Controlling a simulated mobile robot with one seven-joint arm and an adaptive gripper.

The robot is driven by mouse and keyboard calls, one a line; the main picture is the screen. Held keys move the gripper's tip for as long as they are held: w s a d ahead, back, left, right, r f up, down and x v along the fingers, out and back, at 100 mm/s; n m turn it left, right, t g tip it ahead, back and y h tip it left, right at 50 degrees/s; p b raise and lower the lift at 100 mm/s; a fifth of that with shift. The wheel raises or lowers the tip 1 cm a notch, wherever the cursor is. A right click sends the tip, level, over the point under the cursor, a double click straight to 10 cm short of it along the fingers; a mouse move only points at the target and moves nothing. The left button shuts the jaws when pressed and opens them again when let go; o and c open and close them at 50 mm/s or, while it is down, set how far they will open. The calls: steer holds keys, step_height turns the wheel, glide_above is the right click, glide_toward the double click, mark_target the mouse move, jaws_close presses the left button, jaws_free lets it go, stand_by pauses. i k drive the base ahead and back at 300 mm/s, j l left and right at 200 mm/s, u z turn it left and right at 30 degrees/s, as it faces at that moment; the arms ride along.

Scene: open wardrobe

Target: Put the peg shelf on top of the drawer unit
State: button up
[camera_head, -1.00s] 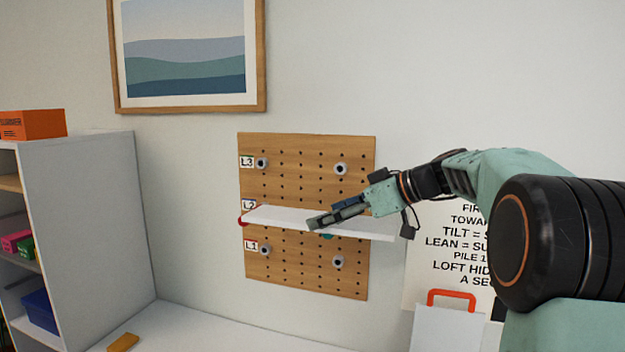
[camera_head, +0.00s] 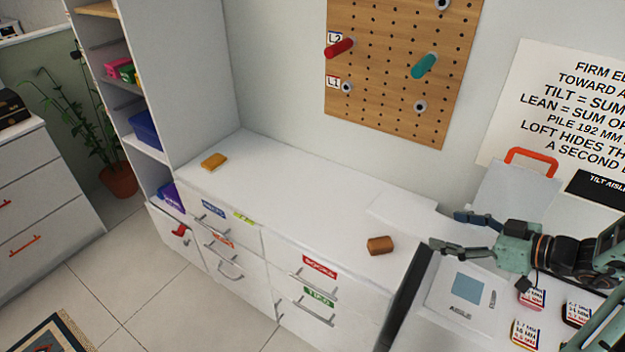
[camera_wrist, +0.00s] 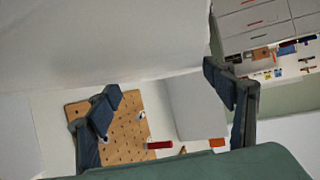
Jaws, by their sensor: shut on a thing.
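My gripper (camera_head: 455,231) is shut on the white peg shelf (camera_head: 402,207), its fingers spread across the board. The shelf is off its pegs and appears above the right part of the drawer unit's top. White on white, its outline is faint, and I cannot tell whether it touches the top. In the wrist view the shelf (camera_wrist: 100,45) seems to be the broad pale surface beyond my fingertips (camera_wrist: 165,85). The white drawer unit (camera_head: 290,185) stands against the wall, with labelled drawers in front.
A brown block (camera_head: 380,245) and a yellow-orange block (camera_head: 214,161) lie on the unit's top; its middle is clear. The pegboard (camera_head: 390,95) holds a red peg (camera_head: 340,48) and a teal peg (camera_head: 424,65). A bookcase (camera_head: 195,75) stands left; labelled tins (camera_head: 530,298) lie right.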

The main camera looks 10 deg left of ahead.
mark_target(252, 190)
steer(key=i+j+z, duration=0.2)
steer(key=j, duration=0.35)
steer(key=j+z, duration=0.2)
steer(key=j, duration=0.35)
steer(key=i+j+z, duration=0.15)
steer(key=j, duration=0.45)
